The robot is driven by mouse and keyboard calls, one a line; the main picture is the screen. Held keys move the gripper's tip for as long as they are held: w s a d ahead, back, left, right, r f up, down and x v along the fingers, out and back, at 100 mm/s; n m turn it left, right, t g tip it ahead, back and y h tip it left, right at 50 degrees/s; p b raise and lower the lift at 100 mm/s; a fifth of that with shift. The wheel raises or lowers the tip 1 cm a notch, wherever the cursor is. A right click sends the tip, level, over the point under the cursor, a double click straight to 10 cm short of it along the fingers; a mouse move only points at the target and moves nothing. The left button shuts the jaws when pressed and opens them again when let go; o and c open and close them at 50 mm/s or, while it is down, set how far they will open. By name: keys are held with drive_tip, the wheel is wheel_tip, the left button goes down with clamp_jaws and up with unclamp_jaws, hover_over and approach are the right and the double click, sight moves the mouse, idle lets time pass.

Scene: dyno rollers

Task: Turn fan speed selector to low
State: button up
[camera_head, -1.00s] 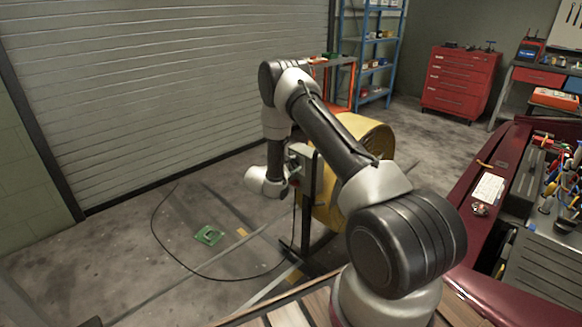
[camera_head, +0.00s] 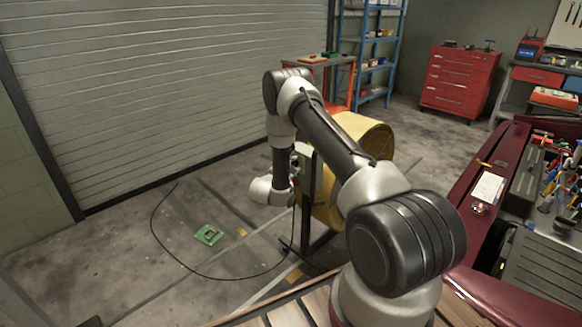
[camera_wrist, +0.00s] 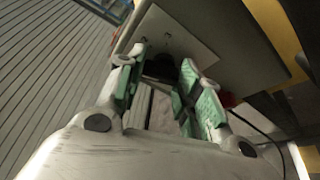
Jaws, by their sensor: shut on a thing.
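The fan's grey control box (camera_wrist: 228,38) fills the upper part of the wrist view, with a light plate (camera_wrist: 178,38) on its face. A dark selector knob (camera_wrist: 160,67) sits at the lower edge of that plate. My gripper (camera_wrist: 163,72) has its green-padded fingers on either side of the knob, shut on it. The knob's pointer and any speed labels cannot be read. In the head view the control box (camera_head: 305,168) stands on a dark post, and my wrist and arm hide most of its face and the gripper.
A red button (camera_wrist: 228,100) is on the box close to the right finger. The large yellow drum fan (camera_head: 362,133) stands behind the box. A black cable (camera_head: 165,240) loops over the floor near a green item (camera_head: 208,235). A roller shutter (camera_head: 170,80) is at left.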

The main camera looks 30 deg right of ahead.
drive_tip(key=o, duration=1)
drive_tip(key=v, duration=1.2)
drive_tip(key=shift+s, duration=0.1)
